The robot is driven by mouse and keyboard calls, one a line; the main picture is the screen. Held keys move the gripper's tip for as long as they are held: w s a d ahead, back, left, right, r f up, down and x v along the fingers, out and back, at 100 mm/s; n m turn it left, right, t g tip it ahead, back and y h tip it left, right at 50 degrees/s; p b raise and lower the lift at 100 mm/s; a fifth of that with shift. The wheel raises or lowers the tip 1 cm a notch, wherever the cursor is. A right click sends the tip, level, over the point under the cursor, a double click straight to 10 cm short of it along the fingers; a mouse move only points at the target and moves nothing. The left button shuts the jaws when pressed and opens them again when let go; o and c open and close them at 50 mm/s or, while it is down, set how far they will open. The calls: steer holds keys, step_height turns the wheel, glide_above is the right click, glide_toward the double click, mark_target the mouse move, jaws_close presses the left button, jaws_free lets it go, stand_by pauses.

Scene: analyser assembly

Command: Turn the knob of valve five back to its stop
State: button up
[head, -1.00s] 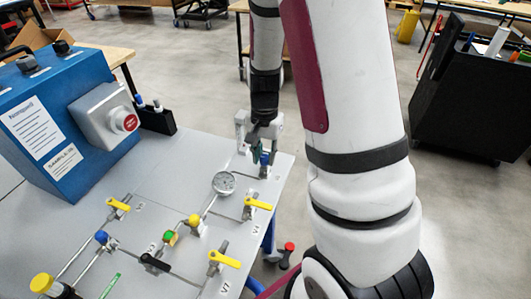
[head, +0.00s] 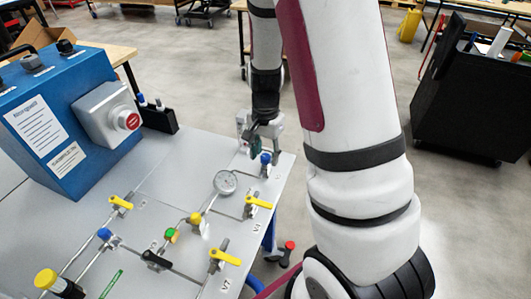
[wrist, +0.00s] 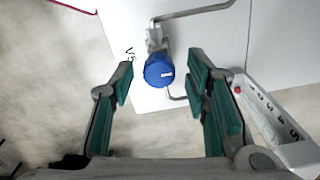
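The round blue knob (wrist: 159,70) stands on a metal pipe fitting near the panel's edge. A partly readable label beside it starts with "V". In the head view the same blue knob (head: 265,158) is at the panel's far right corner. My gripper (wrist: 162,82) is open, with green-padded fingers on either side of the knob's line in the wrist view. The fingers show no contact with the knob. In the head view my gripper (head: 257,142) is just behind and left of the knob, its fingers partly hidden.
A pressure gauge (head: 225,183) and a yellow lever (head: 258,202) are close to the knob. Other coloured valves occupy the near panel (head: 150,220). A blue box with a red button (head: 133,121) stands left. A white slotted holder (wrist: 270,118) shows right in the wrist view.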

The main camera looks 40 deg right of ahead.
mark_target(265, 157)
step_height(265, 157, up, 12)
stand_by(0.7)
stand_by(0.4)
steer(key=s+a+r+n+t, duration=0.2)
steer(key=s+a+r+n, duration=0.4)
steer(key=s, duration=0.3)
steer(key=s+a+r+n+t+p, duration=0.1)
steer(key=s+a+r+n+t, duration=0.1)
steer(key=s+a+r+n, duration=0.4)
steer(key=s+r+n, duration=0.1)
steer(key=s+r, duration=0.1)
steer(key=s, duration=0.2)
steer(key=shift+s+a+n, duration=0.3)
steer(key=shift+a+n, duration=0.1)
